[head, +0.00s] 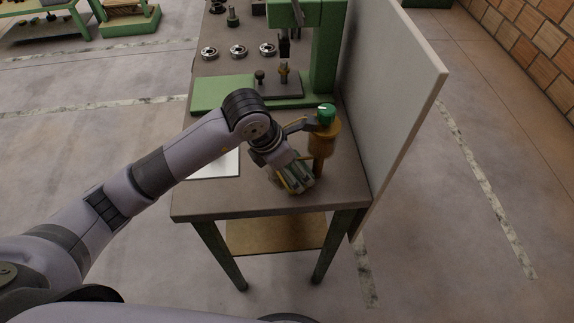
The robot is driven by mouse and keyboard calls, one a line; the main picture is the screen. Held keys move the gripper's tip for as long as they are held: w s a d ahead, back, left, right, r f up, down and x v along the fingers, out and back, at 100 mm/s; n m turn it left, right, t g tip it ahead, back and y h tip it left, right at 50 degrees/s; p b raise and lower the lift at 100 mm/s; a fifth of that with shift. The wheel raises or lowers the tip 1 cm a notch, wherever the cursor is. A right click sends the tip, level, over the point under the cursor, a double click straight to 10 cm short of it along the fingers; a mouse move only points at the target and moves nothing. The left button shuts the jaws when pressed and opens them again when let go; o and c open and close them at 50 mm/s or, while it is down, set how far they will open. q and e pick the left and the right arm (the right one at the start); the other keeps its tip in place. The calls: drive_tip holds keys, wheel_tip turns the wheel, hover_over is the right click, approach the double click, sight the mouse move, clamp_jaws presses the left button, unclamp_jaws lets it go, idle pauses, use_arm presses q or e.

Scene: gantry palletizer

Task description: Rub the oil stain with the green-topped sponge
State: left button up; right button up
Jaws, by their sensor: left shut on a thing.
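My left gripper (298,184) is low over the front right part of the workbench (215,199), fingers pointing down. It is shut on what appears to be the sponge (279,180), of which only a little yellowish edge shows beside the fingers. The gripper hides most of it, and I cannot tell whether it touches the bench top. I cannot make out the oil stain; the gripper and arm cover part of the surface. My right gripper is not in view.
A brown-orange post with a green knob (326,113) stands close beside the gripper. A green press (323,50) is behind it. A pale upright panel (390,85) lines the right edge. A white sheet (215,167) lies at left. Several metal rings (238,51) sit farther back.

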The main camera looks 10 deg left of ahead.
use_arm(q)
drive_tip(key=shift+s+a+f, duration=0.1)
drive_tip(key=shift+s+a, duration=0.05)
drive_tip(key=shift+s, duration=0.15)
drive_tip(key=shift+s+a, duration=0.25)
drive_tip(key=shift+a, duration=0.75)
drive_tip(key=shift+s+a+b, duration=0.1)
drive_tip(key=shift+a+b, duration=0.4)
drive_tip(key=shift+a, duration=0.1)
drive_tip(key=shift+s+a+b, duration=0.25)
drive_tip(key=shift+a, duration=0.45)
drive_tip(key=shift+s+a+b, duration=0.2)
drive_tip(key=shift+a, duration=0.45)
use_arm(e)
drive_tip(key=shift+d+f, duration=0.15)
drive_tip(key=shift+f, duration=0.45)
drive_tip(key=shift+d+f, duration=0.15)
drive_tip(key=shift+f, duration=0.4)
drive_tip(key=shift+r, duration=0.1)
use_arm(q)
drive_tip(key=shift+r+p, duration=1.5)
drive_tip(key=shift+r, duration=1.55)
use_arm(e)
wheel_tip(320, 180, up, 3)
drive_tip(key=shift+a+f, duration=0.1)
